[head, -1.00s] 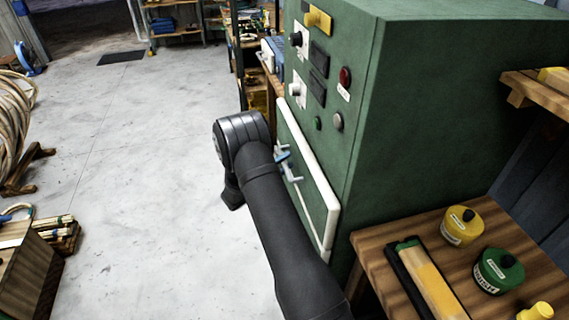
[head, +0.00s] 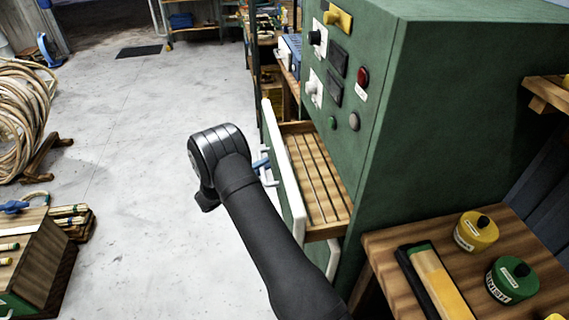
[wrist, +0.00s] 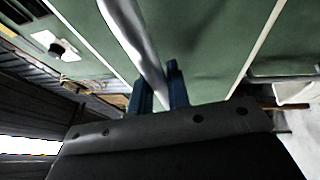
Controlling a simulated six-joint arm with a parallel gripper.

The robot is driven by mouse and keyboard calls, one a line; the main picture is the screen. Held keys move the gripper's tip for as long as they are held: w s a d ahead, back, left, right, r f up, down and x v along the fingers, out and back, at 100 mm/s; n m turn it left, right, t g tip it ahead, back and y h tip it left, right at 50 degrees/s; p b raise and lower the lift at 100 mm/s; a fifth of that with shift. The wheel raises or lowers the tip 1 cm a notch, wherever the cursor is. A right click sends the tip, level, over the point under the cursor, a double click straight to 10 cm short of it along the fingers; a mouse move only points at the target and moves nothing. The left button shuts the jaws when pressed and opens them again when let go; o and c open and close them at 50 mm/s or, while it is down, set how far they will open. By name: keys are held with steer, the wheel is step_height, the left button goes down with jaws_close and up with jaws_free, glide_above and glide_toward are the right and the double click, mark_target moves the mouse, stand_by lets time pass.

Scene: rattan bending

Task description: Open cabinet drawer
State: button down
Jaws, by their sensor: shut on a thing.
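The green cabinet (head: 440,120) stands right of centre in the head view. Its drawer (head: 318,180) is pulled partly out, showing a slatted wooden inside and a green front with a white edge. My gripper (head: 261,163), with blue fingers, is at the pale handle (head: 270,180) on the drawer front. In the wrist view the two blue fingers of my gripper (wrist: 160,92) stand on either side of the silver handle bar (wrist: 143,55), shut on it. My dark arm hides part of the drawer front in the head view.
A wooden bench (head: 385,245) with yellow and green tins stands at the lower right. A rattan coil (head: 22,115) and a wooden box (head: 35,260) are at the left. The concrete floor (head: 135,150) left of the drawer is clear.

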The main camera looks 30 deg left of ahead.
steer(key=s+a, duration=0.7)
steer(key=shift+s+a, duration=0.35)
steer(key=shift+s, duration=0.05)
steer(key=c, duration=1.4)
jaws_free()
steer(key=shift+o, duration=0.2)
steer(key=v, duration=1.7)
steer(key=shift+s+a, duration=0.15)
steer(key=x, duration=1.7)
steer(key=shift+w, duration=0.2)
